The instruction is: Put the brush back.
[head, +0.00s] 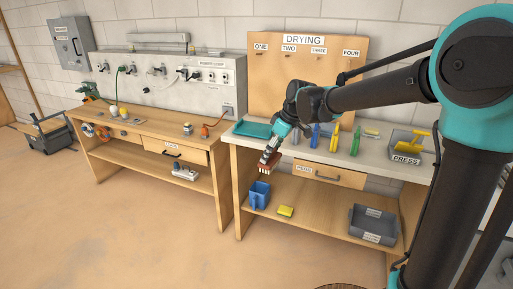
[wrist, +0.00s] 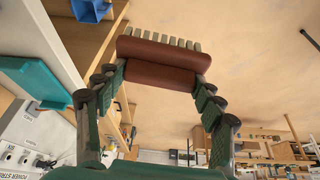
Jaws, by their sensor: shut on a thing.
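The brush (head: 267,169) has a red-brown body and a row of pale bristles. My gripper (head: 271,155) is shut on it and holds it in the air at the front left edge of the right bench. In the head view the bristles point down. The wrist view shows the brush (wrist: 158,50) across the fingers of my gripper (wrist: 160,78), bristles pointing away from the palm. In the head view the brush is above the blue container (head: 260,197) on the lower shelf, apart from it. The blue container also shows in the wrist view (wrist: 90,10).
A teal tray (head: 252,130) lies on the bench top (head: 380,157). Blue, yellow and green tools stand right of it, before the DRYING board (head: 304,73). A grey PRESS bin (head: 405,146) is farther right. A yellow sponge (head: 285,211) and grey tub (head: 372,225) sit below.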

